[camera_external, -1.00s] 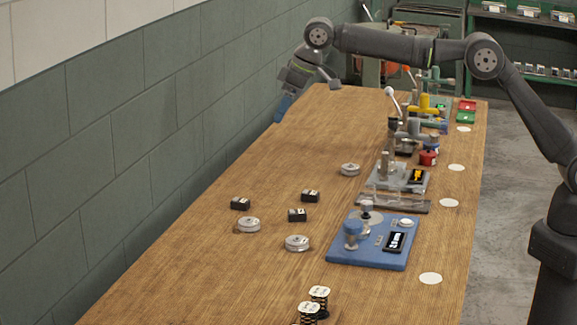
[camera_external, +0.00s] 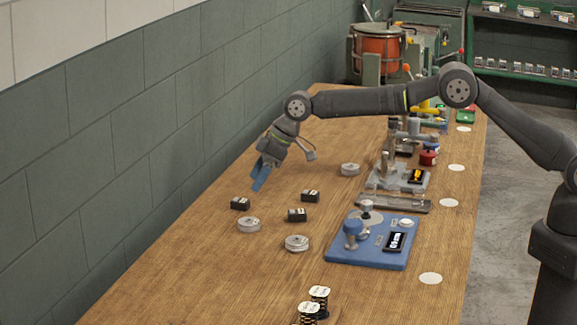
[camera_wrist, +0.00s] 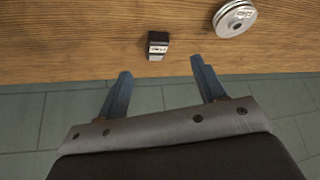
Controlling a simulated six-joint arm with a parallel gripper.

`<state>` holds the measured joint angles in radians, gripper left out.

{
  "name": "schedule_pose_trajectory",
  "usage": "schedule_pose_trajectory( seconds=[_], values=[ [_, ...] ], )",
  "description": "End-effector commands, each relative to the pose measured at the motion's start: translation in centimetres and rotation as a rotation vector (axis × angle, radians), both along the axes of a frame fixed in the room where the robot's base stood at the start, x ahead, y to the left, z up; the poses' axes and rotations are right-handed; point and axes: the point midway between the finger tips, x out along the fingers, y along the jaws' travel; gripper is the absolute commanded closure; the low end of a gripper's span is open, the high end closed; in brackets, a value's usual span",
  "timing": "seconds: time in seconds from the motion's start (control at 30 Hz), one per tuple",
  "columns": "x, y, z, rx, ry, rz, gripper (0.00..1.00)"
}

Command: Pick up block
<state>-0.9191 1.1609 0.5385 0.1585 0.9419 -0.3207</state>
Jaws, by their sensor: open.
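Several small black blocks with pale labels lie on the wooden table in the external view: one nearest the wall (camera_external: 240,203), one at the back (camera_external: 310,196), and one in front of that (camera_external: 297,215). My gripper (camera_external: 257,180) is above the table near the wall, behind and above the wall-side block, with its blue fingers pointing down. In the wrist view its blue fingertips (camera_wrist: 160,66) are spread apart with nothing between them. A single black block (camera_wrist: 157,45) shows just beyond the gap, near the table edge, label visible. The gripper is not touching it.
Silver discs lie near the blocks: one beside the wall-side block (camera_external: 249,225), one further right (camera_external: 297,243), one behind (camera_external: 350,169). A blue fixture (camera_external: 365,258) stands right. Black-and-gold spools (camera_external: 319,296) stand in front. The wall borders the table's left side.

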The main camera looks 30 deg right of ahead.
Motion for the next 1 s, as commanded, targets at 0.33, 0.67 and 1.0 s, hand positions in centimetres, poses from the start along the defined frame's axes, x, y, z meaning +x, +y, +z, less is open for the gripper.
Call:
schedule_pose_trajectory(
  seconds=[0.33, 0.67, 1.0],
  values=[
    [0.5, 1.1, -2.0, 0.0, 0.0, -0.001, 0.36],
    [1.6, 2.5, -5.2, 0.0, 0.0, -0.001, 0.36],
    [1.8, 3.0, -6.2, 0.0, 0.0, -0.001, 0.36]
  ],
)
